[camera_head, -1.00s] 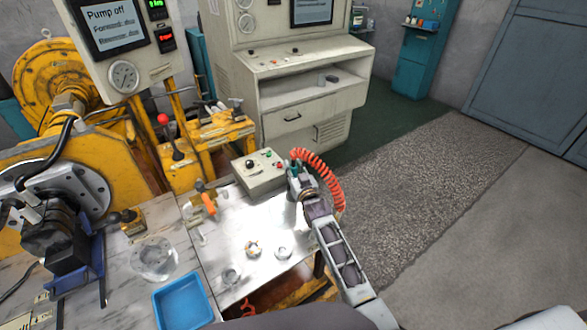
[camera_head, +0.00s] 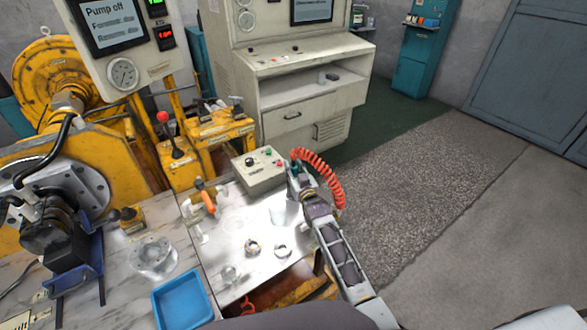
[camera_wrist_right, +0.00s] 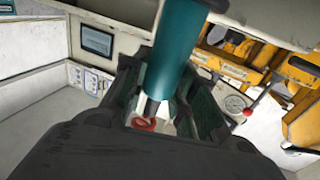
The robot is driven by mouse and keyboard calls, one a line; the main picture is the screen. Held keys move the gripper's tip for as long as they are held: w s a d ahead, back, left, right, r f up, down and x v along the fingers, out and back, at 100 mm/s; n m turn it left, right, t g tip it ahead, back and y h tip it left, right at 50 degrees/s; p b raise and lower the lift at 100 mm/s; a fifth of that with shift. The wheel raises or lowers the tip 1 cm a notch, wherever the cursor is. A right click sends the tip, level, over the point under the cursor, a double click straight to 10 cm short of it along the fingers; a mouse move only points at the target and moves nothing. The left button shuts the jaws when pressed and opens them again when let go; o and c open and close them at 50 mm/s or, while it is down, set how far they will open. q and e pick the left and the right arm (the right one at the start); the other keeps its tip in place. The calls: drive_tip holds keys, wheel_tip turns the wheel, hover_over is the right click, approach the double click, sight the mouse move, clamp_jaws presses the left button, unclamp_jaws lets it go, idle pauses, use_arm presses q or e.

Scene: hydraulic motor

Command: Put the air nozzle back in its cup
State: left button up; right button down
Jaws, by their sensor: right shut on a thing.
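The air nozzle (camera_wrist_right: 172,62) is a teal cylinder between the fingers of my right gripper (camera_wrist_right: 160,115) in the right wrist view, with a pale tip and a red ring by its lower end. In the head view my right gripper (camera_head: 293,178) is shut on it above the right edge of the metal worktop, and a coiled orange-red hose (camera_head: 328,177) loops from it past my forearm. A pale, cup-like shape (camera_head: 280,212) shows just left of and below the gripper; I cannot tell whether it is the cup or a reflection. My left gripper is out of view.
A grey control box (camera_head: 259,171) stands close behind the gripper. An orange-handled tool (camera_head: 207,201), several small metal rings and a blue tray (camera_head: 183,302) lie to the left and front. Open floor lies right.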

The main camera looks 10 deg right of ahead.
drive_tip(key=shift+f, duration=0.45)
idle(0.3)
drive_tip(key=c, duration=1.1)
unclamp_jaws()
drive_tip(key=shift+r, duration=5)
